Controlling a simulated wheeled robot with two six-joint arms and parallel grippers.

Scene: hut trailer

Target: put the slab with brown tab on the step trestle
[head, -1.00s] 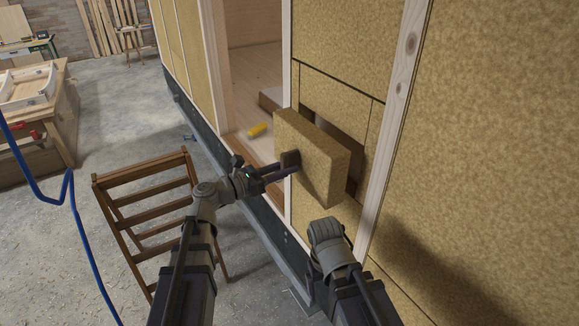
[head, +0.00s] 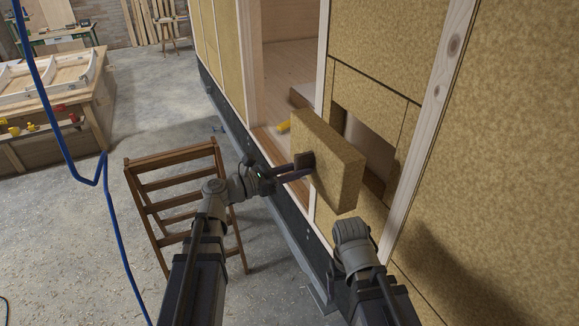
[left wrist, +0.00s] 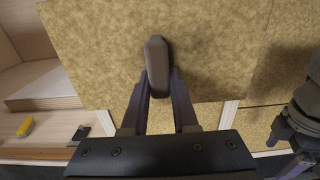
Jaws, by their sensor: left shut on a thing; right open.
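The slab with brown tab (head: 335,170) is a thick tan insulation block held in the air, in front of and partly over a gap in the wall. Its dark brown tab (left wrist: 157,65) sits between the fingers of my left gripper (head: 297,171), which is shut on it. The slab's broad face also fills the upper left wrist view (left wrist: 95,50). The step trestle (head: 180,154), brown wood with several rungs, stands on the floor left of the slab. My right gripper (head: 352,238) is below the slab, empty; its fingers are mostly hidden.
The wall gap (head: 372,145) lies behind the slab, between tan panels and a pale stud (head: 432,110). A doorway with a yellow object (head: 284,126) is behind. A blue hose (head: 112,205) hangs at left. A workbench (head: 60,95) stands far left. Open concrete floor surrounds the trestle.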

